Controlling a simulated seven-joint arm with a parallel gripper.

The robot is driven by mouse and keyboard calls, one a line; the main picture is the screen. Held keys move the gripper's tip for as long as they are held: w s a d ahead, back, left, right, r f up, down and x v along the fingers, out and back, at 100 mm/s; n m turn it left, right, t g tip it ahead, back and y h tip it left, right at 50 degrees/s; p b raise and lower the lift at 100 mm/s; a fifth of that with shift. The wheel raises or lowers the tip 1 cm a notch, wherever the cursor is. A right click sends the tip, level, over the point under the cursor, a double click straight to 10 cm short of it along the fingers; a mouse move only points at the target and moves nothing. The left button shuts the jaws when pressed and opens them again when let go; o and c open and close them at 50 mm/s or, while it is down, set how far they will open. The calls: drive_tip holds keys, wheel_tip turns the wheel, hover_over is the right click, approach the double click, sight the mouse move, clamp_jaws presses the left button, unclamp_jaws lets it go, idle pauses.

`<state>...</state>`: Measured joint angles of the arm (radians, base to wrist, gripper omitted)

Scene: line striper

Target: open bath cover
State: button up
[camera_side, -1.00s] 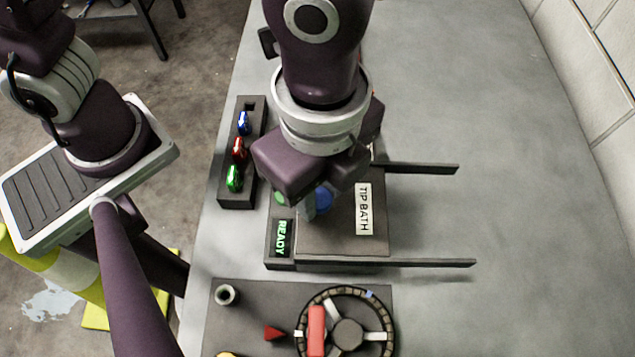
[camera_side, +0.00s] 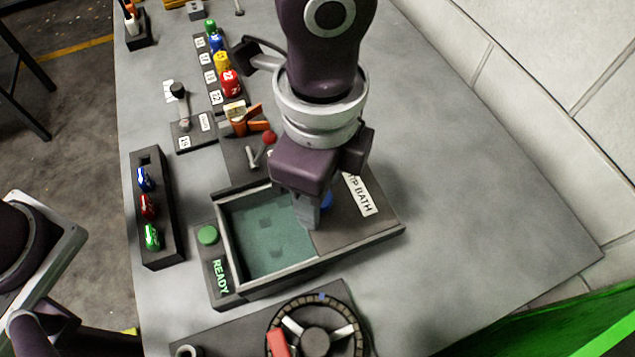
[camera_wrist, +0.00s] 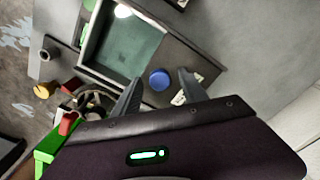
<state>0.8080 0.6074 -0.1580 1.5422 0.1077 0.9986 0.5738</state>
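The bath (camera_side: 262,240) is a dark rectangular box with a teal inside, and its left part lies uncovered. The flat dark cover (camera_side: 350,235), labelled TIP BATH, sits over the right part of the frame. A round blue knob (camera_side: 327,201) on the cover is partly hidden by my gripper (camera_side: 308,215). In the wrist view the blue knob (camera_wrist: 159,79) shows between the two spread fingers of my gripper (camera_wrist: 160,77), with gaps on both sides. My gripper is open; its exact height against the knob is unclear.
A green button (camera_side: 207,235) and a READY sign (camera_side: 220,278) are left of the bath. A handwheel (camera_side: 315,340) is in front. A rack with blue, red and green pieces (camera_side: 150,208) stands further left. The table to the right is clear.

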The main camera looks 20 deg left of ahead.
drive_tip(key=shift+r, duration=0.1)
wheel_tip(320, 180, up, 7)
drive_tip(key=shift+f, duration=0.15)
idle(0.5)
drive_tip(key=shift+a, duration=0.15)
drive_tip(key=a+r+n+t, duration=0.2)
drive_tip(key=a+r+n, duration=0.25)
drive_tip(key=a, duration=0.65)
drive_tip(key=a+r+n+t, duration=0.1)
drive_tip(key=a+r+n, duration=0.4)
drive_tip(key=a, duration=0.6)
drive_tip(key=s+a+f+n+t, duration=0.2)
drive_tip(key=s+a+f+n, duration=0.2)
drive_tip(key=s+a+n, duration=0.4)
drive_tip(key=shift+a+t, duration=0.3)
drive_tip(key=shift+a, duration=0.55)
